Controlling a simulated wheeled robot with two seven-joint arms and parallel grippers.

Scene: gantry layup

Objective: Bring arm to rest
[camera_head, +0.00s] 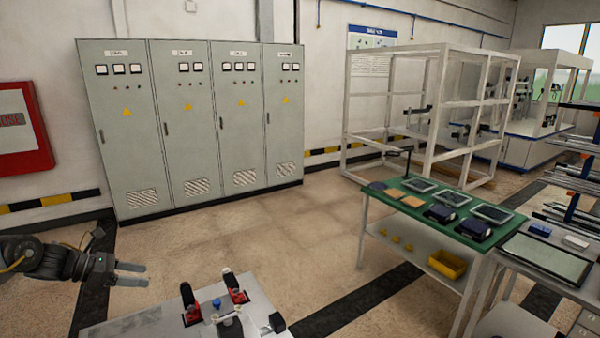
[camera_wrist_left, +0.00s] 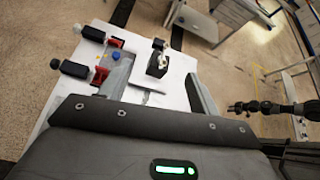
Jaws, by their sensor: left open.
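My left arm comes in from the left in the head view. Its gripper (camera_head: 132,274) is open and empty, its two fingers apart in the air beside the white table (camera_head: 140,330). In the left wrist view the fingers of the left gripper (camera_wrist_left: 160,92) are spread, with the white table (camera_wrist_left: 182,72) beyond them. A dark arm at the right of the wrist view, which looks like my right one, ends in a small gripper (camera_wrist_left: 238,106). Its jaws are too small to read.
On the white table stand red and black clamps (camera_head: 237,290), a blue knob (camera_head: 216,303) and a dark block (camera_wrist_left: 157,64). A green-topped table (camera_head: 408,207) with trays stands at right. Grey cabinets (camera_head: 210,130) line the wall. Open floor (camera_head: 300,235) lies between.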

